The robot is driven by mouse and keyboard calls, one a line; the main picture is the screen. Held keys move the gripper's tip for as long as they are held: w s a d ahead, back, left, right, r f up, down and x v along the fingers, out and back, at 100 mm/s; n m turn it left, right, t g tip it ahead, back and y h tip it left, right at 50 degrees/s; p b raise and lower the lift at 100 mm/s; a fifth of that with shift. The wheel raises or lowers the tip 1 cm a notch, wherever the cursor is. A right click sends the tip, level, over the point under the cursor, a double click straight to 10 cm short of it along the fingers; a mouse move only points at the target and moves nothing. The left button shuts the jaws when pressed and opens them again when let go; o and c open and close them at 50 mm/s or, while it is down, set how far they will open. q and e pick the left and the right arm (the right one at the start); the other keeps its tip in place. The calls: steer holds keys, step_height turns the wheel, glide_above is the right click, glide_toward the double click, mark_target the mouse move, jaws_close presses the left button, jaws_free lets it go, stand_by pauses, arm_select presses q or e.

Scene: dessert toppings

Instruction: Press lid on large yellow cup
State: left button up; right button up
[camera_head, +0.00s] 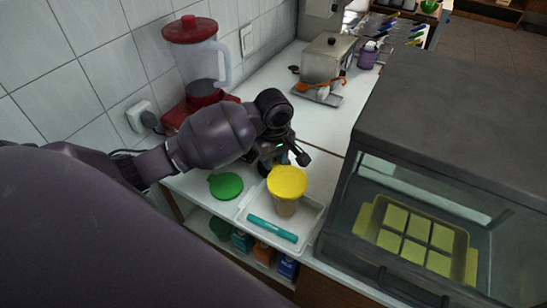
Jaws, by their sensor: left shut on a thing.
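A round yellow lid (287,181) is at the top of a tan, see-through cup (285,208). The cup stands upright in a white tray (312,222) on the counter. From this angle I cannot tell whether the lid is fully seated or only rests on the rim. My left gripper (277,163) is just behind the lid, at its far edge, and is shut on the lid. Its fingertips are partly hidden. My right gripper is not in view.
A green lid (226,186) lies left of the tray, and a teal stick-like item (272,229) lies in the tray's front. A glass-fronted case (430,150) stands close on the right. A red-lidded blender (196,70) and a metal box (327,60) stand behind.

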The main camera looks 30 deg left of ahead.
arm_select(q)
steer(key=shift+f, duration=0.2)
stand_by(0.5)
steer(key=o, duration=1.5)
steer(key=shift+o, duration=0.2)
steer(key=shift+r, duration=0.15)
steer(key=shift+r, duration=2.9)
jaws_close()
steer(key=shift+s+d, duration=0.1)
steer(key=shift+d, duration=0.05)
